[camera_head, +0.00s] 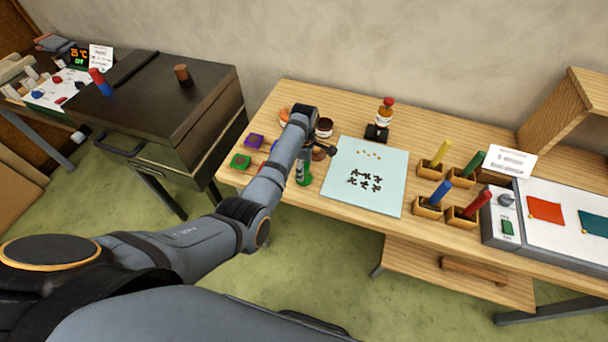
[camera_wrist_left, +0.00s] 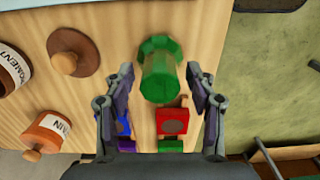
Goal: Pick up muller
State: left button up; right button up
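The muller appears to be the green, glassy piece with a round head in the left wrist view (camera_wrist_left: 160,75). In the head view its green base (camera_head: 304,181) shows on the wooden table, partly hidden by my left arm. My left gripper (camera_head: 303,168) points down at it from above. In the left wrist view the left gripper's fingers (camera_wrist_left: 160,80) are spread, one on each side of the muller, with a visible gap on both sides. My right gripper is in neither view.
A brown knobbed lid (camera_wrist_left: 72,52), a pigment jar (camera_wrist_left: 12,68) and a stain jar (camera_wrist_left: 44,132) stand close by. Blue (camera_wrist_left: 123,122) and red (camera_wrist_left: 172,122) blocks lie near the fingers. A pale glass sheet (camera_head: 368,165) with dark bits lies to the right.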

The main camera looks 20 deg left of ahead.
pick_arm(q)
grip_shut()
jog(key=shift+w+r, duration=0.1)
jog(key=shift+r, duration=0.05)
